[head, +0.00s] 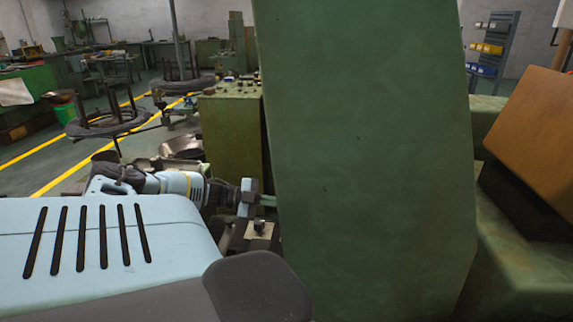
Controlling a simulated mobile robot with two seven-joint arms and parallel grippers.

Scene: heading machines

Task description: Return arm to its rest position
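My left arm (180,184), light blue with dark joints, reaches in from the left at a low level. Its gripper (264,200) is small in view, close to the left edge of a tall green machine panel (370,150). The fingertips are partly hidden or too small to tell whether they are open or shut, or whether they touch the panel. My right arm and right gripper are not in view.
The panel fills the middle. A green machine body (230,130) stands behind the gripper, and an orange-brown box-shaped part (535,140) is at right. Coil stands (108,120) stand at back left. Floor with yellow lines (45,148) is open at left.

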